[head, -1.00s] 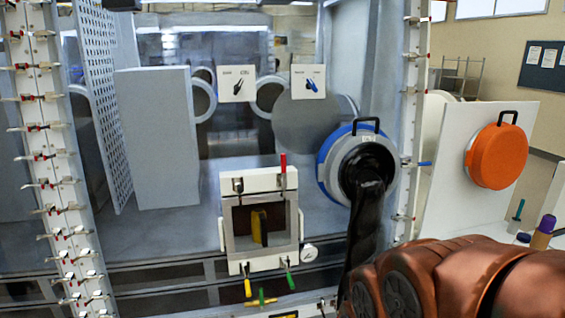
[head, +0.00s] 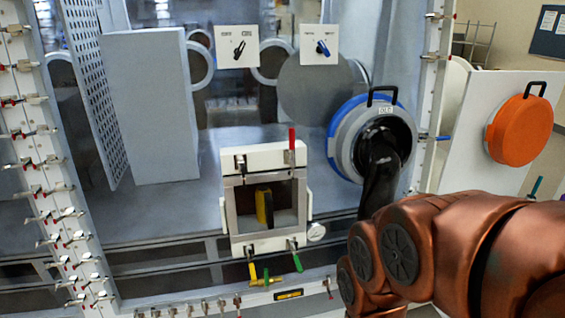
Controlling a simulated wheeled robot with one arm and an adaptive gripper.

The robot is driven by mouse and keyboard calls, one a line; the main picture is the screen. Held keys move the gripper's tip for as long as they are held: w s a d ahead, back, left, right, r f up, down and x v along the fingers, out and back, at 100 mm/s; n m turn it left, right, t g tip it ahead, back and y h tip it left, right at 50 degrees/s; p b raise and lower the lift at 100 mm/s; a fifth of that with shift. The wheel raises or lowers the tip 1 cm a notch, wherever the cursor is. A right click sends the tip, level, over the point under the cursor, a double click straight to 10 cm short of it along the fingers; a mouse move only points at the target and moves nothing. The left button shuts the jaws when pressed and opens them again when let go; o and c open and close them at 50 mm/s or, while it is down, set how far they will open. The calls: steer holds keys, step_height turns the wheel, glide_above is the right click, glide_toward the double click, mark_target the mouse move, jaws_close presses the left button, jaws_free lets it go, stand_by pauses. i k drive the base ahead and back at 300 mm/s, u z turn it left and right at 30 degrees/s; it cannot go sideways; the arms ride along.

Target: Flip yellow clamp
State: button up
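The yellow clamp (head: 252,272) is at the lower left corner of the small white-framed hatch (head: 228,216), its yellow handle pointing down. A green-handled clamp (head: 297,262) is at the lower right corner. A red-handled clamp (head: 292,141) stands upright at the top right, and a dark clamp (head: 239,162) is at the top left. A yellow and black object (head: 265,206) shows inside the hatch opening. My copper arm fills the lower right, but my gripper is out of view, so its distance from the clamp cannot be told.
A blue-ringed port (head: 346,135) with a black glove (head: 381,170) hanging out is right of the hatch, near my arm. An orange round lid (head: 521,130) is farther right. A yellow and green handle (head: 265,282) lies just below the clamp. Clamp rows line the left post (head: 45,160).

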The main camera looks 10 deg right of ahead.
mark_target(252, 268)
steer(key=u, duration=0.55)
steer(key=k, duration=1.3)
steer(key=u, duration=1.15)
steer(key=i, duration=1)
steer(key=z, duration=0.45)
